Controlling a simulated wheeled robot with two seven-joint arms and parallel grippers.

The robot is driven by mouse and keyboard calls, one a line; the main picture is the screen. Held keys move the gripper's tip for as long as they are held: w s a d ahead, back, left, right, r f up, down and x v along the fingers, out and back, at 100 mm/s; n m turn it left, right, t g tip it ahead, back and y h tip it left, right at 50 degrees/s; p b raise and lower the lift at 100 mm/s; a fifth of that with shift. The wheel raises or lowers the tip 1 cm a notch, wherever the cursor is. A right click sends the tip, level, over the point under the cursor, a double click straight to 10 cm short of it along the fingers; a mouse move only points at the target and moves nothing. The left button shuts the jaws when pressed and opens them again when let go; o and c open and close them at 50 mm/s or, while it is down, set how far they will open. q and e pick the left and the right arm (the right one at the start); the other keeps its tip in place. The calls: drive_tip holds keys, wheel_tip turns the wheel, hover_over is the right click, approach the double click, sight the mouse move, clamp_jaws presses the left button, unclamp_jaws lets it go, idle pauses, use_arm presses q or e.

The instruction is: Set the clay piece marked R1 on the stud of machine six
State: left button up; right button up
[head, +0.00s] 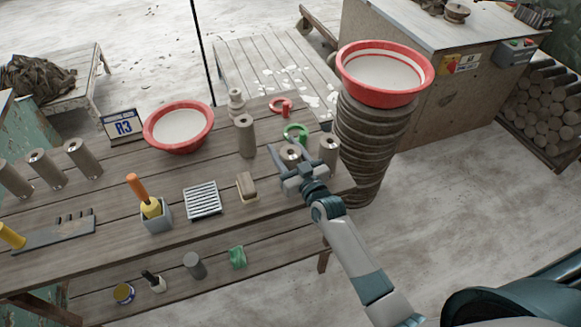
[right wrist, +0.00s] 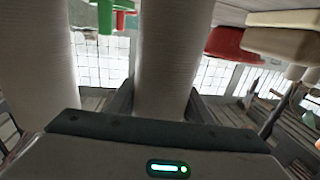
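Several grey-brown clay cylinders stand on the wooden table. My right gripper (head: 290,165) is at one cylinder (head: 290,152), with a finger on each side of it. This cylinder also stands between the fingers in the right wrist view (right wrist: 166,50). The fingers look open around it; contact is not clear. A second cylinder (head: 329,150) stands close to its right and a taller one (head: 246,135) to its left. I cannot read R1 on any cylinder. No stud or machine marked six can be made out. My left gripper is not in view.
Another red-rimmed bowl (head: 385,95) tops a ribbed stack (head: 372,135) at the right.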

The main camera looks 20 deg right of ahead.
drive_tip(key=shift+r, duration=0.1)
drive_tip(key=c, duration=0.8)
wheel_tip(320, 180, up, 10)
drive_tip(key=shift+b, duration=0.45)
drive_tip(key=s+r+h, duration=0.1)
drive_tip(key=s, duration=0.6)
drive_tip(key=s+d+r+m+h, duration=0.1)
drive_tip(key=s, duration=0.7)
drive_tip(key=s+r, duration=0.1)
drive_tip(key=s, duration=0.6)
drive_tip(key=shift+s+d+r+m+h, duration=0.15)
drive_tip(key=shift+s+r+m+h, duration=0.2)
drive_tip(key=shift+m+h, duration=0.05)
